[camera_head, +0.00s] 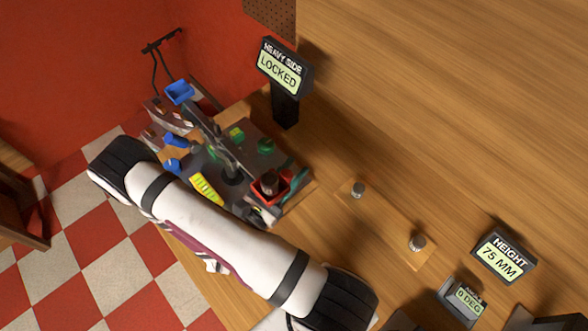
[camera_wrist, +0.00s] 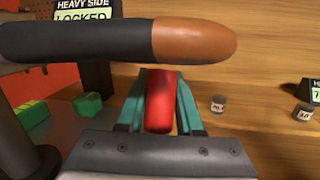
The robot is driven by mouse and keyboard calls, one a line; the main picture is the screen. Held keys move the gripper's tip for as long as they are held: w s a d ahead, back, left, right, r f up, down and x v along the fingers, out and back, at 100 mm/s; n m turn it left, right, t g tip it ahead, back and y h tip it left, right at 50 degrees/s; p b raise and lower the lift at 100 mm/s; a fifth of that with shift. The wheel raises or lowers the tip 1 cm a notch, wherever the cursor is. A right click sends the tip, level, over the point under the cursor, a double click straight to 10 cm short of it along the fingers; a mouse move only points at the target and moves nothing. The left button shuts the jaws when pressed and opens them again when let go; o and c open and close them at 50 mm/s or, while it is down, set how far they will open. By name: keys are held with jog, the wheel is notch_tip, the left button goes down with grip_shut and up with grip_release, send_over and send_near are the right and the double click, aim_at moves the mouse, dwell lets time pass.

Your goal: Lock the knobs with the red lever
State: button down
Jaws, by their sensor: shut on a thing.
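In the wrist view, the teal fingers of my gripper (camera_wrist: 161,82) are closed around the red lever (camera_wrist: 159,108). A dark bar with a copper-coloured rounded end crosses close in front of the camera and hides part of the view above the fingers. A green knob (camera_wrist: 88,103) is left of the fingers. In the head view, a green knob (camera_head: 266,145) sits on the dark base plate of the rig. My white arm lies across the near side of the rig there; I cannot make out the gripper or the red lever's end in that view.
The heavy side display (camera_head: 281,72) reads LOCKED. The height display (camera_head: 499,256) reads 75 MM and the angle display (camera_head: 467,298) reads 0 DEG. Two metal weights (camera_head: 357,189) stand on a board right of the rig.

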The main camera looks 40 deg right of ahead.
jog(key=c, duration=0.6)
grip_release()
